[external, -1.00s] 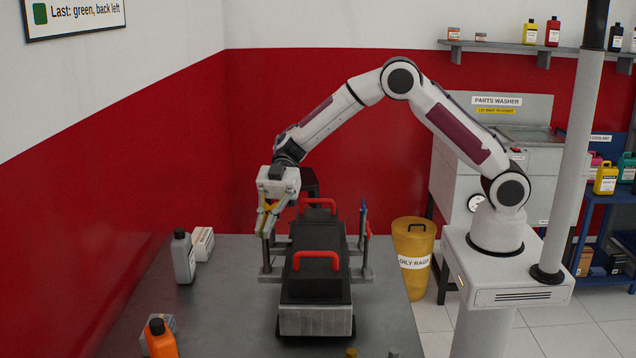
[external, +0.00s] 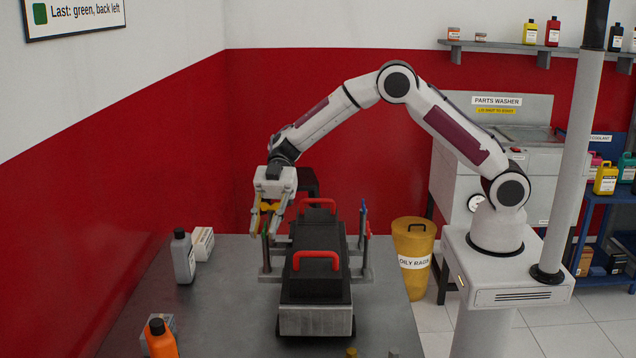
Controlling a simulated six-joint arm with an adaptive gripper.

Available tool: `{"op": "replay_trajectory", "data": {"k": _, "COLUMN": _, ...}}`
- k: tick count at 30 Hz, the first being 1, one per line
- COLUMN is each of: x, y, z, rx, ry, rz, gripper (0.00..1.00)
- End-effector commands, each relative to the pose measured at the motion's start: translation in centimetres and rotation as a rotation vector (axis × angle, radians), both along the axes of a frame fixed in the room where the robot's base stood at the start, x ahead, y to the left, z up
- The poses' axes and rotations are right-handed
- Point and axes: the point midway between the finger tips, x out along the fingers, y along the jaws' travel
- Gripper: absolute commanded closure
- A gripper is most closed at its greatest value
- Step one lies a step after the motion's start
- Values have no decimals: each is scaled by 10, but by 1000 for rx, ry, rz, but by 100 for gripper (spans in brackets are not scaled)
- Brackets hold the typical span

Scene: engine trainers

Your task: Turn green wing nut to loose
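The green wing nut itself is mostly hidden by the fingers. I cannot tell whether the fingers touch it or how far they are closed. On the right side of the trainer, a post with a blue top (external: 363,212) and one with a red top (external: 368,231) stand upright.
Two red handles (external: 316,256) stick up from the block. A grey bottle (external: 183,257), a white box (external: 203,243) and an orange bottle (external: 160,340) stand on the table's left. A sign (external: 75,14) reads "Last: green, back left".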

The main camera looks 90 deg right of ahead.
Motion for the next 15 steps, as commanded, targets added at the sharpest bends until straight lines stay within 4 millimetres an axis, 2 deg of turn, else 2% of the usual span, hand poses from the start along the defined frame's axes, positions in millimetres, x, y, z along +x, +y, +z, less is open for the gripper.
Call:
{"op": "replay_trajectory", "data": {"k": 8, "x": 0, "y": -3, "z": 1, "rx": 0, "ry": 0, "rz": -1, "gripper": 79}}
{"op": "replay_trajectory", "data": {"k": 15, "x": -2, "y": -20, "z": 8, "rx": 0, "ry": -1, "rz": -3, "gripper": 79}}
